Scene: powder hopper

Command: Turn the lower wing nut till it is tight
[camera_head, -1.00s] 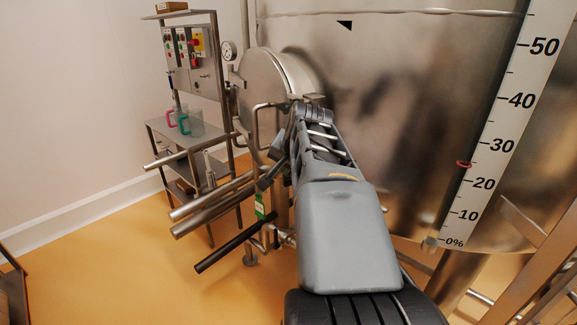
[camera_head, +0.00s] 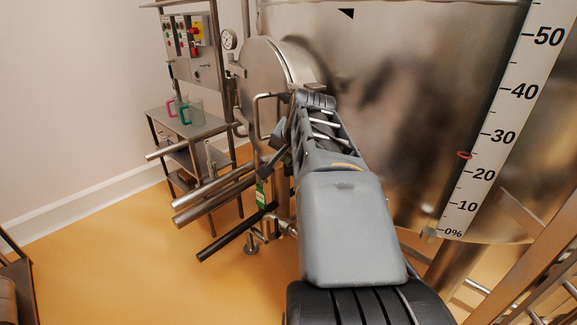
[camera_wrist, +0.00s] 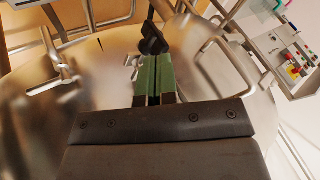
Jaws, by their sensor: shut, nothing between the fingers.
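My gripper (camera_wrist: 153,57) shows in the wrist view as two green-faced fingers pressed together, with nothing between them. A black, lobed piece that looks like a wing nut (camera_wrist: 152,40) stands just beyond the fingertips; I cannot tell whether they touch it. A steel fitting beside the fingers is partly hidden by them. The round steel lid (camera_wrist: 100,70) spreads behind. In the head view the lid (camera_head: 262,85) stands at the hopper's side, and my forearm hides much of its lower right edge. The lower wing nut cannot be made out clearly there.
A steel bracket (camera_wrist: 55,70) stands out from the lid to the left. The hopper (camera_head: 390,110) fills the right. A shelf stand (camera_head: 185,130) with mugs and a control panel (camera_head: 190,40) is at the back left. Floor (camera_head: 110,270) is open at the left front.

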